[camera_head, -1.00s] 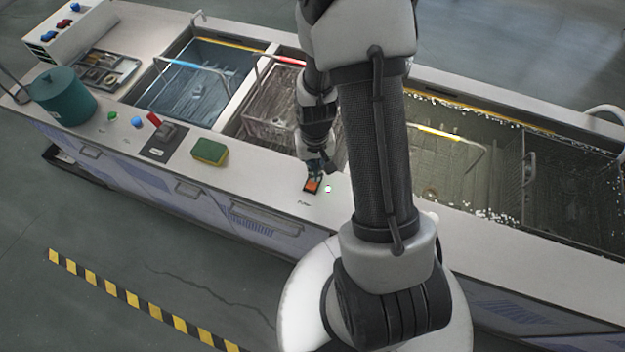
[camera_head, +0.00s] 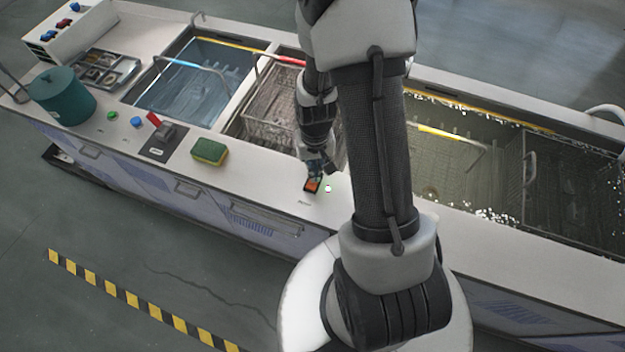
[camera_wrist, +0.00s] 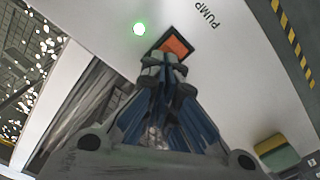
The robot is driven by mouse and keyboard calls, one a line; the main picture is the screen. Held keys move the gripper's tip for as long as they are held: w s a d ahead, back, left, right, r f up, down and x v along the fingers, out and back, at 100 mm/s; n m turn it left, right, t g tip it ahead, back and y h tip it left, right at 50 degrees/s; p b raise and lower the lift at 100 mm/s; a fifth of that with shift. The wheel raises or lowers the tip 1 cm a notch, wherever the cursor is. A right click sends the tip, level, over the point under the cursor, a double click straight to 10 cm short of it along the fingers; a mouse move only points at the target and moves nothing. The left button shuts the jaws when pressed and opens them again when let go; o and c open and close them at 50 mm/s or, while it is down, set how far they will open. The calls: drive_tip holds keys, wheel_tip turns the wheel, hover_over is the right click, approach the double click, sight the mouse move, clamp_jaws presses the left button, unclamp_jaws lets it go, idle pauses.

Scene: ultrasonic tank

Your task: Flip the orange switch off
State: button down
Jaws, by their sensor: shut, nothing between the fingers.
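The orange switch (camera_head: 312,185) is a small orange rocker in a dark frame on the white counter, near its front edge. It also shows in the wrist view (camera_wrist: 176,47), with the word PUMP printed beside it. A green indicator light (camera_wrist: 139,29) glows next to the switch. My gripper (camera_wrist: 165,62) is shut and empty, with its fingertips right at the near edge of the switch. I cannot tell whether they touch it. In the head view my gripper (camera_head: 318,168) is just behind the switch and partly hides it.
A green and yellow sponge (camera_head: 209,152) lies left of the switch. Further left are a red-handled lever switch (camera_head: 163,137), blue and green buttons and a teal pot (camera_head: 62,96). Water basins with baskets (camera_head: 270,105) lie behind. My arm hides part of the counter.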

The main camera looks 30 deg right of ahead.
drive_tip(key=shift+f+b, duration=0.7)
drive_tip(key=shift+f, duration=0.2)
idle(0.4)
drive_tip(key=shift+r+p, duration=2.65)
drive_tip(key=shift+r, duration=0.9)
